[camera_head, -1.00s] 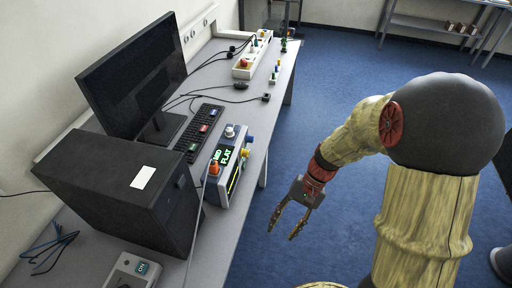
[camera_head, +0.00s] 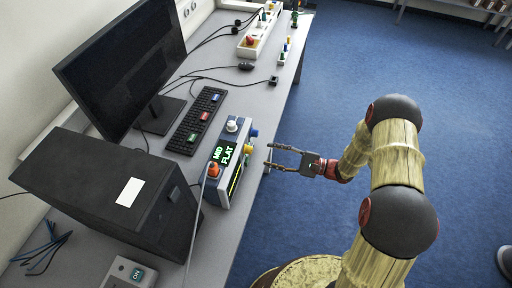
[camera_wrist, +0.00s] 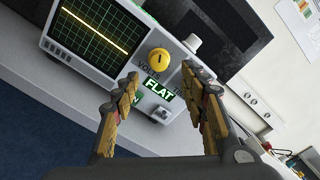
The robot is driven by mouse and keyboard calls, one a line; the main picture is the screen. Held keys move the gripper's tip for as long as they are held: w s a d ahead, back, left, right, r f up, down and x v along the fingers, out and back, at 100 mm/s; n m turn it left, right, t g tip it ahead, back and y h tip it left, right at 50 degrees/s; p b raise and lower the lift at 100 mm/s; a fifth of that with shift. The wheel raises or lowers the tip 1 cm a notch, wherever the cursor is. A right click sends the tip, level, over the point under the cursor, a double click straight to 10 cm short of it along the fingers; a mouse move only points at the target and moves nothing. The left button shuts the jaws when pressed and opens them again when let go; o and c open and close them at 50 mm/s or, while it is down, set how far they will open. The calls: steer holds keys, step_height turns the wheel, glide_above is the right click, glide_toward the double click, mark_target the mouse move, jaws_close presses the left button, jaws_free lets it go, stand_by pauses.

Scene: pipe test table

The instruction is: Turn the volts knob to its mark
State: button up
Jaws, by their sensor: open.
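The volts knob is yellow with a short dark line on its face. In the wrist view the knob (camera_wrist: 159,61) sits beside the oscilloscope screen (camera_wrist: 88,32), above the word VOLTS. In the head view the knob (camera_head: 248,149) sticks out from the front of the oscilloscope (camera_head: 219,188). A green FLAT display (camera_wrist: 160,91) glows below it; the head view also shows MID. My gripper (camera_head: 269,155) is open and empty in front of the panel, apart from the knob. In the wrist view its fingers (camera_wrist: 160,72) frame the knob from below. I cannot make out the mark.
A keyboard (camera_head: 197,120), monitor (camera_head: 122,65) and black computer case (camera_head: 105,190) stand behind. Open floor lies right of the table.

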mark_target(248, 150)
steer(key=b+x, duration=0.1)
steer(key=x, duration=0.6)
steer(key=shift+a, duration=0.35)
steer(key=c, duration=1.1)
jaws_close()
